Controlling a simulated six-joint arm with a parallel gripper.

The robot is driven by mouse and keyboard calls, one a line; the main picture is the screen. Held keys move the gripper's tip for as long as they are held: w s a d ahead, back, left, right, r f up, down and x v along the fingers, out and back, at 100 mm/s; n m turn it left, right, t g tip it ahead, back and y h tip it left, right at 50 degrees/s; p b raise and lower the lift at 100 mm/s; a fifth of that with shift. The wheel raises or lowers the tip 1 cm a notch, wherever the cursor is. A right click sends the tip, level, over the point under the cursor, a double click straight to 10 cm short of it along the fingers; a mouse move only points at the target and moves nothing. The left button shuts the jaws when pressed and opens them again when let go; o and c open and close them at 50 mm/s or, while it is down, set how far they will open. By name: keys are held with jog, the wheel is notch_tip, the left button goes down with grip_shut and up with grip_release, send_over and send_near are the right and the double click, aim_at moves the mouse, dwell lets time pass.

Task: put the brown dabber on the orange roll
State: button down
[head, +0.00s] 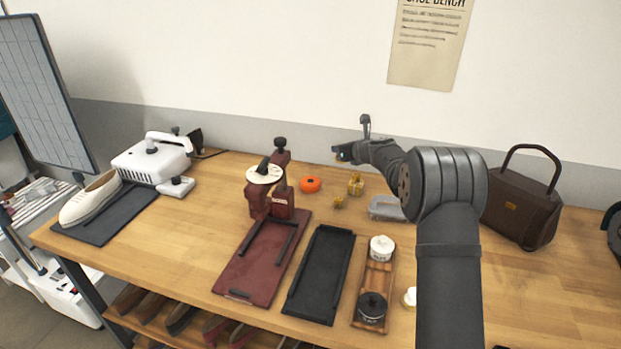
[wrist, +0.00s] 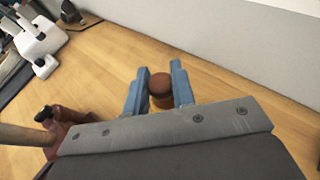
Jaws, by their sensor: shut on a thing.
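The orange roll (head: 310,184) lies on the wooden bench, right of the dark red press; I do not make it out in the wrist view. My gripper (head: 343,153) is above the back of the bench, to the right of and behind the roll in the head view. In the wrist view its blue fingers (wrist: 160,78) are shut on the brown dabber (wrist: 161,86), which has a rounded top. The dabber's lower part is hidden by my gripper's body. In the head view the dabber is too small to tell from the gripper.
The dark red press (head: 270,198) with a white disc stands left of the roll. Small yellow pieces (head: 355,185) are to its right, near a grey case (head: 385,208). A black tray (head: 320,275) and a wooden tray (head: 378,282) with jars lie in front. A brown bag (head: 522,205) stands right.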

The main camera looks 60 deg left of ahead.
jog(key=s+a+f, duration=0.4)
jog(key=a, duration=0.1)
jog(key=s+a+f, duration=0.2)
jog(key=s+a, duration=0.1)
jog(key=shift+a+f, duration=0.1)
jog(key=shift+f, duration=2.2)
jog(key=shift+f, duration=0.15)
jog(key=c, duration=1.2)
grip_release()
jog(key=shift+r, duration=0.2)
jog(key=v, duration=1.2)
jog(key=shift+a, duration=0.1)
